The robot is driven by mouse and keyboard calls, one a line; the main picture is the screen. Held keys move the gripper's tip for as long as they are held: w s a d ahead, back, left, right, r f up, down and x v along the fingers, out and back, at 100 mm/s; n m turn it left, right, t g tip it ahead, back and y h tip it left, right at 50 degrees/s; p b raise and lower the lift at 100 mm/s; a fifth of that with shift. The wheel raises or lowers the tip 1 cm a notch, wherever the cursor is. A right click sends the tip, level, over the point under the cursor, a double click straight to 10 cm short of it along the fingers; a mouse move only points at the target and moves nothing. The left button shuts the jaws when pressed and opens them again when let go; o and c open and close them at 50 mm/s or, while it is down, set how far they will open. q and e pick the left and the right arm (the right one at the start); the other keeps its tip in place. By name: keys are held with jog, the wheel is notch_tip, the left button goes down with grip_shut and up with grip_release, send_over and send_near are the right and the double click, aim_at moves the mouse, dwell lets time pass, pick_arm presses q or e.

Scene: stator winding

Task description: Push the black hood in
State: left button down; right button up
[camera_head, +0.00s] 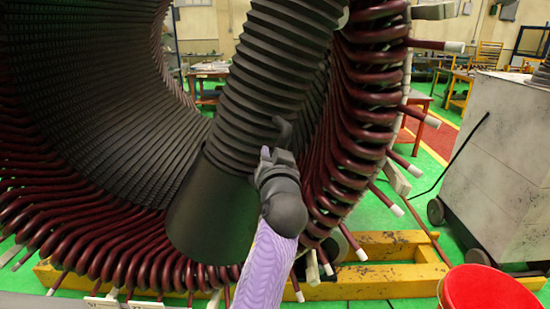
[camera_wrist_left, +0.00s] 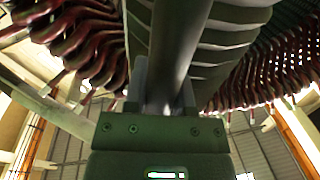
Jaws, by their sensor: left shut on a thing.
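The black hood (camera_head: 212,212) is a smooth dark cylinder at the lower end of a ribbed black hose (camera_head: 262,75), inside the stator's opening. My left gripper (camera_head: 277,155) is at the hood's upper right side, by a small dark handle (camera_head: 283,130). In the left wrist view, my left gripper (camera_wrist_left: 163,92) is shut on a dark bar (camera_wrist_left: 178,45), which looks like this handle, with the ribbed hose (camera_wrist_left: 225,40) behind it. The exact contact is partly hidden in the head view. My right gripper is not in view.
The stator (camera_head: 90,130) surrounds the hose, with dark red coils (camera_head: 365,110) and white-tipped leads (camera_head: 430,120) sticking out at right. A yellow base (camera_head: 390,280) lies below. A red bucket (camera_head: 490,290) and a grey cabinet (camera_head: 500,150) stand at right. Green floor shows between them.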

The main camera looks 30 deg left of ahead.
pick_arm(q)
jog(key=shift+c, duration=2.3)
grip_release()
jog(key=shift+d+r, duration=0.1)
jog(key=shift+d, duration=0.1)
jog(key=shift+a, duration=0.1)
jog(key=b+v, duration=0.2)
jog(key=v, duration=0.8)
jog(key=shift+w, duration=0.1)
